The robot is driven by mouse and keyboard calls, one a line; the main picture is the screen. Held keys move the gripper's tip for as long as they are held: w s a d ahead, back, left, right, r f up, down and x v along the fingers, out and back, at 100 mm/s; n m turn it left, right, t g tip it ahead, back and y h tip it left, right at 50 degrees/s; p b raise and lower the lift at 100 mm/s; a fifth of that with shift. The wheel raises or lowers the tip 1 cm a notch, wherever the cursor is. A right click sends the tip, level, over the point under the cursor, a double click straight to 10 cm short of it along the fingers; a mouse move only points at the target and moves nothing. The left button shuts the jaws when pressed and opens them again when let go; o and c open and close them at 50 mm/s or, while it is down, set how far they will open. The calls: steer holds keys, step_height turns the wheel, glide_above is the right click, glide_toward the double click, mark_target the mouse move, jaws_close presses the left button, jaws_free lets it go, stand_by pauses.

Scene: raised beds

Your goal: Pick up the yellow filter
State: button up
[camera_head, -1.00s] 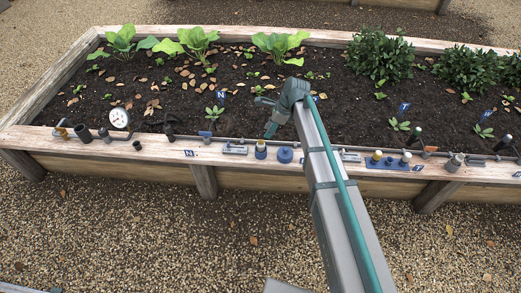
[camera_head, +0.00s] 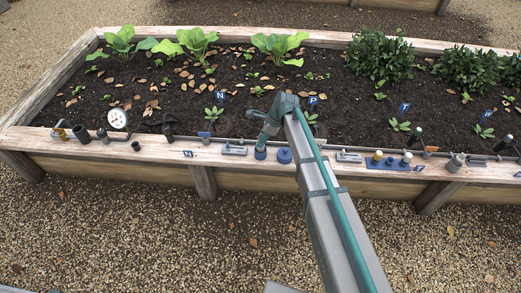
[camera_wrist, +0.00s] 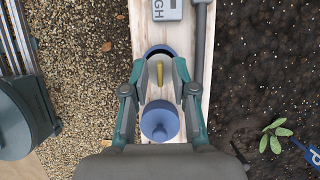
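The yellow filter (camera_wrist: 160,74) shows in the wrist view as a narrow upright yellow piece. It stands at a round blue cup (camera_wrist: 149,50) on the wooden ledge. My gripper (camera_wrist: 159,72) is open, with one finger on each side of the yellow piece; I cannot tell whether they touch it. A blue cap with a knob (camera_wrist: 159,122) sits nearer the palm in this view. In the head view my gripper (camera_head: 261,145) hides the filter, and only the blue cup (camera_head: 260,154) shows below it. The blue cap (camera_head: 284,156) stands just right of it.
A grey bracket (camera_head: 234,150) lies left of the cup. A blue plate (camera_head: 388,164) with several capped pegs, one yellow-topped, is farther right. A pressure gauge (camera_head: 117,118) stands at the left. Soil and plants lie behind the ledge (camera_head: 220,158), gravel in front.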

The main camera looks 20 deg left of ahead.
jaws_close()
steer(key=shift+r, duration=0.15)
steer(key=shift+r, duration=0.5)
step_height(320, 180, up, 2)
steer(key=shift+r+p, duration=0.1)
steer(key=shift+p, duration=0.3)
steer(key=s+d+r+p, duration=0.3)
steer(key=s+r, duration=0.3)
steer(key=s+d+r+p, duration=0.3)
steer(key=s+r, duration=0.3)
steer(key=r, duration=0.1)
steer(key=shift+s+d, duration=0.15)
steer(key=shift+d, duration=0.25)
